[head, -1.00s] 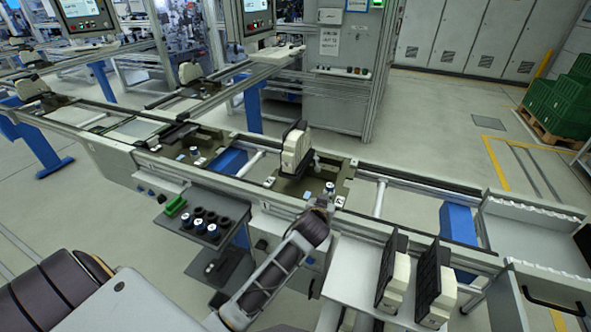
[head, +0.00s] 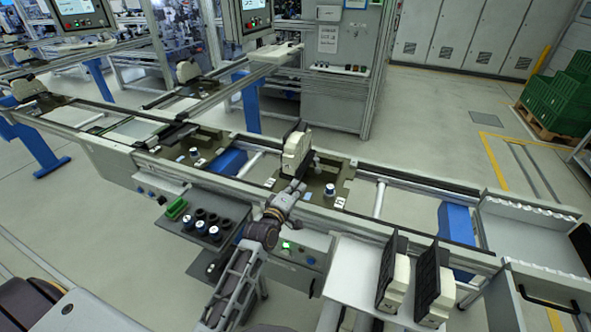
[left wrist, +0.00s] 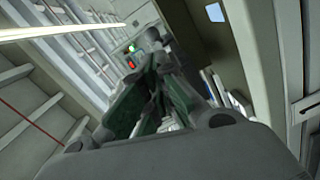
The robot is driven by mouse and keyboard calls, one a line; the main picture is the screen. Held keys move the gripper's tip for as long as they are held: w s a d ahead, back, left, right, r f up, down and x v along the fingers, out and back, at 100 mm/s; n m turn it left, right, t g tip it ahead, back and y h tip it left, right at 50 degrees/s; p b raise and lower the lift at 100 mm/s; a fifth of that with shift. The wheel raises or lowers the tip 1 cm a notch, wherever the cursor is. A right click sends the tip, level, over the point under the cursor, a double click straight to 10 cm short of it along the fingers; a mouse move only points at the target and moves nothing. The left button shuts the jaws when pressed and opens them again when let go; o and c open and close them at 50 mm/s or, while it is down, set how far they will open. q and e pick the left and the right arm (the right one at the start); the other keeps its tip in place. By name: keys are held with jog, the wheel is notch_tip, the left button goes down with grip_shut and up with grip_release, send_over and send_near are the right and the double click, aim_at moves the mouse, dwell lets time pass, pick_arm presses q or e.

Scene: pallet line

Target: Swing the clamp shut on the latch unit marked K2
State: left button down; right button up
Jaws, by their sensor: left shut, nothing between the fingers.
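A cream unit with a black plate (head: 297,150) stands upright on a pallet (head: 318,195) on the line. A small grey part (head: 317,163) is beside it on its right. I cannot read a K2 mark, nor tell which part is the clamp. My left gripper (head: 297,188) is over the front rail, just in front of the cream unit's foot; I cannot tell if it touches anything. In the left wrist view, its dark green fingers (left wrist: 150,95) are together and empty. My right gripper is not in view.
Two more cream units with black plates, one (head: 398,287) left of the other (head: 436,294), stand on a front shelf. A dark tray (head: 222,240) with round pieces is left of my arm.

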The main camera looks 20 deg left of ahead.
pick_arm(q)
jog(key=shift+s+a+r+n, duration=0.15)
jog(key=shift+a+r+n, duration=0.05)
jog(key=shift+a+n, duration=0.4)
jog(key=shift+w+d+f+p, duration=0.2)
jog(key=shift+w+p, duration=0.2)
jog(key=shift+w, duration=2.1)
jog(key=shift+w+d+f+p, duration=0.15)
jog(key=shift+w+p, duration=0.2)
jog(key=shift+w, duration=2.1)
jog(key=shift+r, duration=0.1)
